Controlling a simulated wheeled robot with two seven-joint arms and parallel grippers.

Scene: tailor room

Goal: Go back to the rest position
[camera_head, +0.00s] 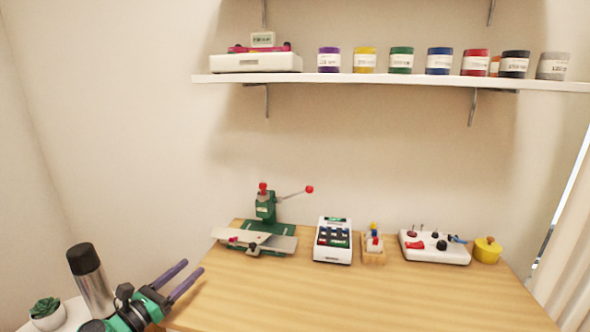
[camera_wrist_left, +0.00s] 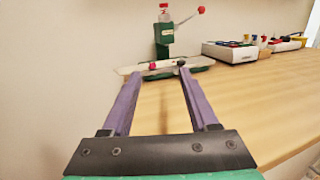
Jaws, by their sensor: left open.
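My left gripper (camera_head: 180,279) comes in at the lower left of the head view, by the left edge of the wooden table (camera_head: 330,295). Its two purple fingers are apart, with nothing between them. In the left wrist view, the open left gripper (camera_wrist_left: 158,78) points along the table toward the green press (camera_wrist_left: 164,38). The press also shows in the head view (camera_head: 266,207), standing at the back left of the table, apart from the fingers. My right gripper is not in view.
A dark-capped metal bottle (camera_head: 92,284) and a potted plant (camera_head: 46,312) stand close to my left arm. A keypad device (camera_head: 333,240), a small wooden holder (camera_head: 374,250), a white control box (camera_head: 434,247) and a yellow pot (camera_head: 487,250) line the table's back. The table front is clear.

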